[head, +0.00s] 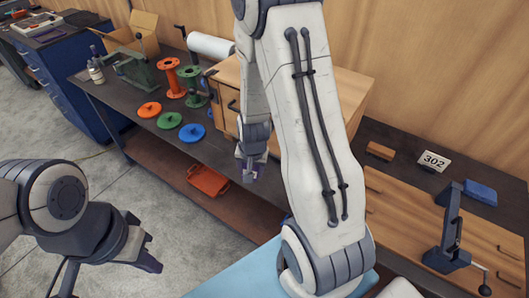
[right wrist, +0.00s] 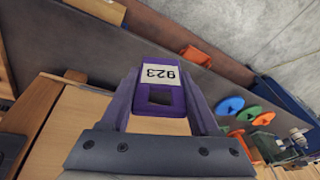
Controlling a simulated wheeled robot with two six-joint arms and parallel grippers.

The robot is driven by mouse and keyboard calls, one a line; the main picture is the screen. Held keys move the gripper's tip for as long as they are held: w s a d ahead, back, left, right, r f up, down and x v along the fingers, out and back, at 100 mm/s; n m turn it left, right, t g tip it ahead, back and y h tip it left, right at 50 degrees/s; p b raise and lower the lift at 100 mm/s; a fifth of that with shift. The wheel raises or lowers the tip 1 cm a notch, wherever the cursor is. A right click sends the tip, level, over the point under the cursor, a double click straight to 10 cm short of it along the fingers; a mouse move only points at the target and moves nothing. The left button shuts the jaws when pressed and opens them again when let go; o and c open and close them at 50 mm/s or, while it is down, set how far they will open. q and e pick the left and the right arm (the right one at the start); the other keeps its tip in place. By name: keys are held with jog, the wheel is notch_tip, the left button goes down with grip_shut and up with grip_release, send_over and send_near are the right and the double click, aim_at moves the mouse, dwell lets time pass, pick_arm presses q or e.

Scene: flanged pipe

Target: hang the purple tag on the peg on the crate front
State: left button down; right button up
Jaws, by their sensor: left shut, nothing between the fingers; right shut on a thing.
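The purple tag (right wrist: 181,97) is a flat piece with a white label reading 923, upside down in the right wrist view, and a square hole near the gripper. My right gripper (head: 249,172) is shut on it, one finger on each side. The wooden crate (head: 228,76) stands on the bench, partly hidden behind my right arm. I cannot make out the peg on its front. My left gripper (head: 150,262) is shut and empty at lower left, far from the tag.
Green, orange and blue discs (head: 192,132) and spools (head: 168,76) lie left of the crate on the dark bench. An orange tray (head: 207,180) sits on the lower shelf.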

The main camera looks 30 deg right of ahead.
jog(key=w+d+r+m+b, duration=0.1)
jog(key=d+m, duration=0.4)
jog(key=d, duration=1)
jog(key=shift+w+r+h+b, duration=0.4)
jog(key=shift+w+b, duration=0.3)
jog(key=shift+w, duration=0.5)
dwell(0.3)
dwell(0.4)
jog(key=o, duration=1.4)
jog(key=shift+f, duration=0.1)
